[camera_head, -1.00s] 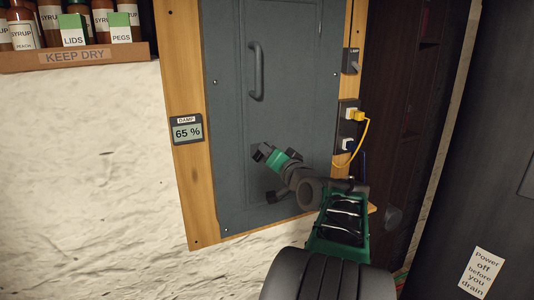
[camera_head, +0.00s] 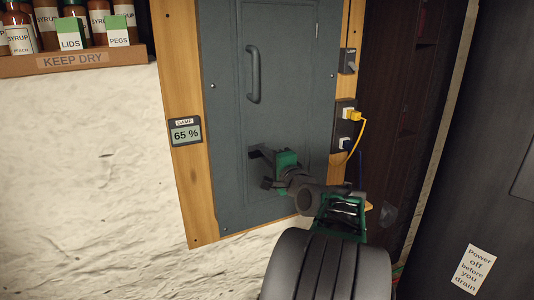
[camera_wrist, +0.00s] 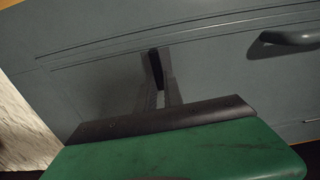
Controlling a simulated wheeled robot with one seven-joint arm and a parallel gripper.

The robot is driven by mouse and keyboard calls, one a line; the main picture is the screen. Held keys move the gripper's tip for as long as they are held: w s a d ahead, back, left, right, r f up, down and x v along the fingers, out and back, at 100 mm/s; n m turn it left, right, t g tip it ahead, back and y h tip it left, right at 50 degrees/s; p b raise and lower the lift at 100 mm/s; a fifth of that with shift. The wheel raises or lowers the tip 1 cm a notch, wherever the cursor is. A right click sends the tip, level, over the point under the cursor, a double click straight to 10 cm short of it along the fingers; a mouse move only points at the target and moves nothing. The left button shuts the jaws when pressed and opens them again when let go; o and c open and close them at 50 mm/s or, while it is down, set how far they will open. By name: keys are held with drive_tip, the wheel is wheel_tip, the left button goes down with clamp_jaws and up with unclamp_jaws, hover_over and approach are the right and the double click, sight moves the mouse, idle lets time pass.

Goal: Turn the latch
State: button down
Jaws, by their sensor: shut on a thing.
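The grey door (camera_head: 230,110) fills the wooden frame, with a long curved handle (camera_head: 253,75) above my gripper. My gripper (camera_head: 260,152) is at the lower middle of the door, its green body to the right of the fingertips. In the wrist view, my gripper's fingers (camera_wrist: 161,85) reach to the door face and are close together around a small dark piece, apparently the latch (camera_wrist: 155,67). The fingers and the green body hide most of it, so I cannot tell its angle. The handle also shows in the wrist view (camera_wrist: 290,38), upper right.
A damp meter (camera_head: 185,131) reading 65 % is on the frame's left post. A lamp switch (camera_head: 347,61) and sockets with a yellow plug and cord (camera_head: 353,115) are on the right. A shelf (camera_head: 80,62) holds bottles and boxes, upper left. A dark cabinet stands at right.

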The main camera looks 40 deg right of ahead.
drive_tip(key=shift+f+m, duration=0.1)
drive_tip(key=shift+m, duration=0.2)
drive_tip(key=c, duration=1.5)
unclamp_jaws()
drive_tip(key=shift+o, duration=0.2)
drive_tip(key=b+v, duration=0.2)
drive_tip(key=v, duration=0.5)
drive_tip(key=shift+s+a, duration=0.25)
drive_tip(key=shift+s, duration=0.1)
